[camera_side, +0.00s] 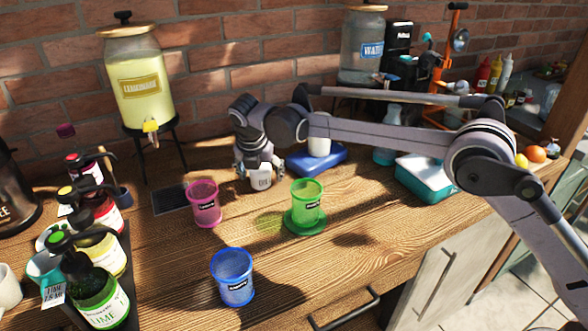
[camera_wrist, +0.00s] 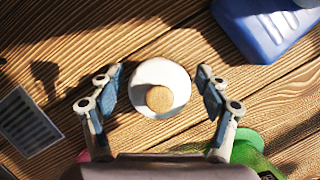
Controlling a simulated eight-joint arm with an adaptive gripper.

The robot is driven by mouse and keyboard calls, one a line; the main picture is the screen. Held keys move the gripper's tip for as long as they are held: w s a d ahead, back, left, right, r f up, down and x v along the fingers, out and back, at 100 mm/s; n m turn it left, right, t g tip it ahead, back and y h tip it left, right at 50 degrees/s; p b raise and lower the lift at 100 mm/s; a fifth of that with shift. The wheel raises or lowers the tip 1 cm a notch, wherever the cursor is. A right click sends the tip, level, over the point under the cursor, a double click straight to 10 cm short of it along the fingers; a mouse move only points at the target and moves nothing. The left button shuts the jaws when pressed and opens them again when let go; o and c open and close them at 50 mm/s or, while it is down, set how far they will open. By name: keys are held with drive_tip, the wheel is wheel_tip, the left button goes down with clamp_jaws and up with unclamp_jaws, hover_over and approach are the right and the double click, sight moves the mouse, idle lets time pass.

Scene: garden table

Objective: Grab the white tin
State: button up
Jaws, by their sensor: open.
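The white tin (camera_side: 261,182) stands upright on the wooden table, directly below my gripper (camera_side: 257,162). In the wrist view the white tin (camera_wrist: 146,76) appears from above as a white disc with a round tan knob in its middle. My gripper (camera_wrist: 161,78) is open, with one finger to the left of the tin and one to the right. Gaps show between the fingers and the tin on both sides. In the side view my gripper hides the tin's top.
A pink cup (camera_side: 204,204) stands left of the tin, and a green cup (camera_side: 306,201) on a green saucer stands to its right. A blue block (camera_side: 330,160) lies behind right, with a white container (camera_side: 320,146) there. A dark grate (camera_side: 171,199) lies left. A blue cup (camera_side: 232,277) stands in front.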

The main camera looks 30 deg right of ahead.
drive_tip(key=c, duration=1.3)
